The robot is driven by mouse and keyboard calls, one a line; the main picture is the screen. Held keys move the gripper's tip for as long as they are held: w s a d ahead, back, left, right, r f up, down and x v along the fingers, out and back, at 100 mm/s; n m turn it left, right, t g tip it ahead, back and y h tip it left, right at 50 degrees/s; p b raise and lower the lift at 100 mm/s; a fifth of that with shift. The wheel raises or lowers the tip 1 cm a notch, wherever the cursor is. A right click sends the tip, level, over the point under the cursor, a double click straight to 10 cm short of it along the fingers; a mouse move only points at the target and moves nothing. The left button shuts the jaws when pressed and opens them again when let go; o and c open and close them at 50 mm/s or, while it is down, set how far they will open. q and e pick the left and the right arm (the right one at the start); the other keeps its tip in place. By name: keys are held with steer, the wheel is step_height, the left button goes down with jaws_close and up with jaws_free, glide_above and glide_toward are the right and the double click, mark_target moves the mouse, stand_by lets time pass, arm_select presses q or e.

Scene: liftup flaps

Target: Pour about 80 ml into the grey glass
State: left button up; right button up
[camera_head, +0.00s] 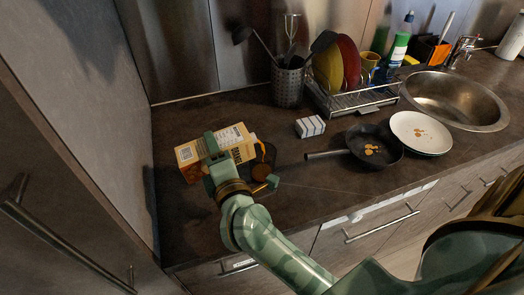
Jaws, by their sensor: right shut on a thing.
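A yellow and white carton (238,138) with dark lettering lies tilted well over near the left end of the counter, its right end by a dark see-through glass. My right gripper (240,168) reaches in from the lower right and is shut on the carton, hiding part of it. The grey glass (267,152) is just right of the carton, partly behind my gripper. Something brown-orange shows low in the glass; I cannot tell how much. No stream is clear to see. My left gripper is not in view.
A dark pan (378,158) with its handle pointing left and white plates (430,145) are to the right. A small white striped block (310,127), a utensil holder (289,85), a dish rack (352,101) and a sink (455,98) stand behind. The counter front is clear.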

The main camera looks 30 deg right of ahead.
steer(key=shift+a+r, duration=0.15)
steer(key=shift+a, duration=0.15)
stand_by(0.4)
steer(key=shift+w+r+m, duration=0.1)
steer(key=shift+r+m, duration=0.2)
steer(key=shift+m, duration=0.3)
stand_by(1.0)
steer(key=f+n, duration=0.1)
steer(key=n, duration=0.1)
steer(key=a+f+n, duration=0.1)
steer(key=f+n, duration=0.1)
steer(key=shift+p, duration=0.3)
steer(key=shift+d+f+n, duration=0.2)
steer(key=shift+f+n, duration=0.2)
steer(key=shift+n, duration=0.2)
steer(key=shift+d+f+n, duration=0.25)
steer(key=shift+n, duration=0.25)
stand_by(0.4)
